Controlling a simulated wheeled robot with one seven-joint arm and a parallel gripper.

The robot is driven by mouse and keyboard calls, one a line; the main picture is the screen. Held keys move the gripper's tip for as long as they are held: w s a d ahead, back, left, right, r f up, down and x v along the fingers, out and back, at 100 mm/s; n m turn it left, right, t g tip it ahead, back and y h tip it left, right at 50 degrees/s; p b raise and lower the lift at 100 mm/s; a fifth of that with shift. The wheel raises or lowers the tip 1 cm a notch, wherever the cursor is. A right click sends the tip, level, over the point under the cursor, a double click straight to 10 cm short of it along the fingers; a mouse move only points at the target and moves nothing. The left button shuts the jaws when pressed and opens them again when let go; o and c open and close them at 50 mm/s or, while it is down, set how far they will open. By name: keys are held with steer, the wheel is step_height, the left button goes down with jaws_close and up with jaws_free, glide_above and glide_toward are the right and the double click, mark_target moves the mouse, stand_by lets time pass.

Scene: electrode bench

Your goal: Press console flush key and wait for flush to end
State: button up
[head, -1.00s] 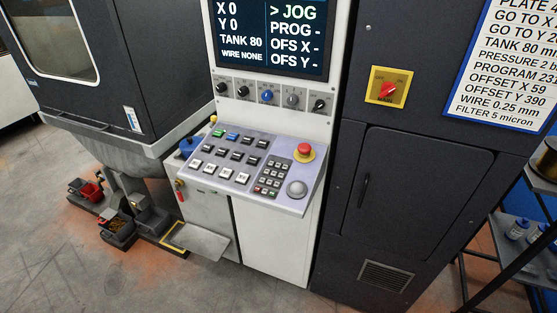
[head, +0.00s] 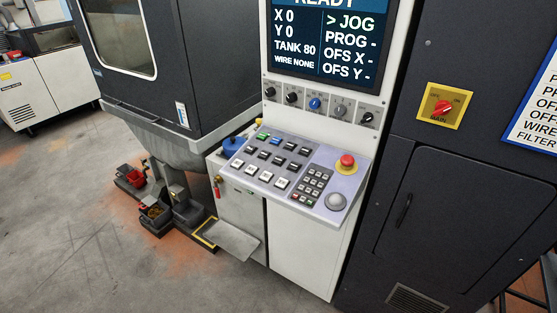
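The console (head: 318,225) stands in the middle of the head view, with a sloped panel (head: 322,160) of several black, white, green and blue keys. The key labels are too small to read, so I cannot tell which is the flush key. The screen (head: 328,42) above reads READY at its cut-off top, X 0, Y 0, TANK 80, WIRE NONE, JOG marked, and PROG, OFS X and OFS Y with dashes. My gripper is not in view.
A red mushroom button (head: 347,161) and a grey round knob (head: 335,202) sit at the panel's right. A row of selector knobs (head: 315,103) is under the screen. A dark cabinet (head: 455,190) stands right. Bins (head: 155,209) and a metal plate (head: 230,240) are low left. Floor is clear at front left.

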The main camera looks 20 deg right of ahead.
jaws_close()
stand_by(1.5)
